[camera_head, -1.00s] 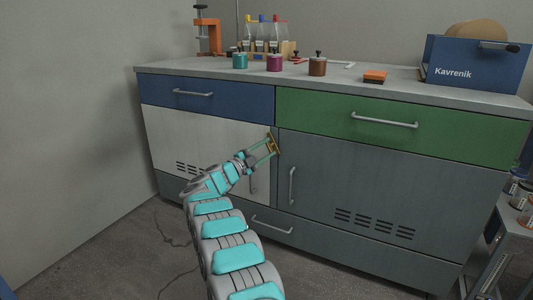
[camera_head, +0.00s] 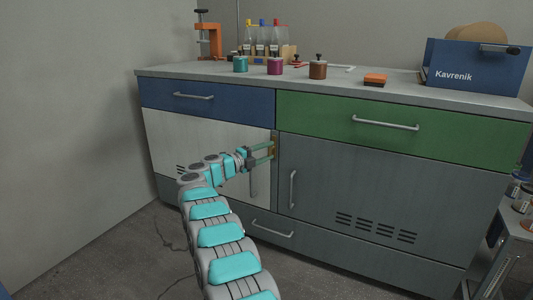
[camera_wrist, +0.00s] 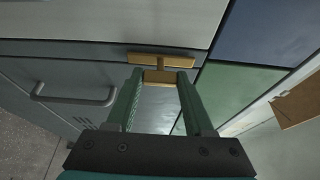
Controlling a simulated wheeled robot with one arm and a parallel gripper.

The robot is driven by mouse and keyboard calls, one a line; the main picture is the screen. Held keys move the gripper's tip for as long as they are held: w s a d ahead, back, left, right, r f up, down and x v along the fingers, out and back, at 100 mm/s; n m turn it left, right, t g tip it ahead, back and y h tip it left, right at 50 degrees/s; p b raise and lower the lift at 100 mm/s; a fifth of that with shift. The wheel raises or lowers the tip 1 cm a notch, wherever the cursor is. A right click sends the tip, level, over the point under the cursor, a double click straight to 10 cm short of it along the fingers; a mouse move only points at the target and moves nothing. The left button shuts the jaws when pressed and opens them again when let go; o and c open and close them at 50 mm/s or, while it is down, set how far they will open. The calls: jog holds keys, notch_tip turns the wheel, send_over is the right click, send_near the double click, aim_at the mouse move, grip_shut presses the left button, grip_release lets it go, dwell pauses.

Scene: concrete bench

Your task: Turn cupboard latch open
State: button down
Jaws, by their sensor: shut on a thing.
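The brass latch (camera_head: 275,145) sits at the right edge of the light grey cupboard door (camera_head: 205,135), beside the dark grey door. In the wrist view the latch (camera_wrist: 160,60) shows as a flat bar with a short stem and a block in front. My gripper (camera_head: 270,150) reaches it from the left. In the wrist view the green fingers of my gripper (camera_wrist: 160,80) lie on either side of the brass block and are shut on it. The light door looks closed. In the head view the fingers partly cover the latch.
The dark door (camera_head: 350,185) has an upright bar handle (camera_head: 292,189) close right of the latch. A blue drawer (camera_head: 207,98) and a green drawer (camera_head: 400,132) lie above. Jars and a blue box (camera_head: 475,65) stand on the bench top. The floor at left is open.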

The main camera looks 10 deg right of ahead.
jog(key=shift+c, duration=1.4)
grip_release()
jog(key=v, duration=0.7)
jog(key=shift+s+a, duration=0.2)
jog(key=shift+a, duration=0.15)
jog(key=shift+r, duration=0.1)
